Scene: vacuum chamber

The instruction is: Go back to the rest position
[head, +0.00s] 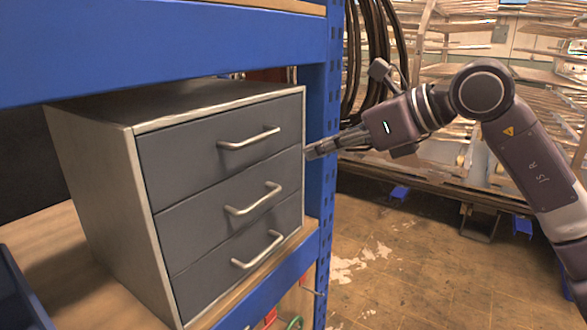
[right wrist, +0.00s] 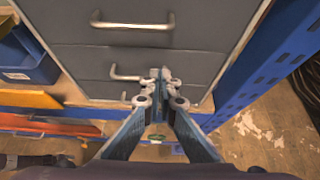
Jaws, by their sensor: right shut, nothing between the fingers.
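My right gripper (head: 312,153) is in front of the right side of a grey drawer cabinet in the head view, by the blue shelf post. It is shut and empty. In the right wrist view its fingertips (right wrist: 160,74) are together, in front of the cabinet's drawer fronts. The cabinet (head: 92,190) has three dark drawers with light bar handles, and all three look shut. The top handle (head: 249,139), the middle handle (head: 254,199) and the bottom handle (head: 258,250) are free of the gripper. My left gripper is in neither view.
The cabinet stands on a wooden shelf (head: 95,270) in a blue rack (head: 150,45). A blue post (head: 325,200) rises right of it. A dark blue bin (head: 20,295) is at the left. Black hoses hang behind my right arm. Open floor (head: 420,270) lies at the right.

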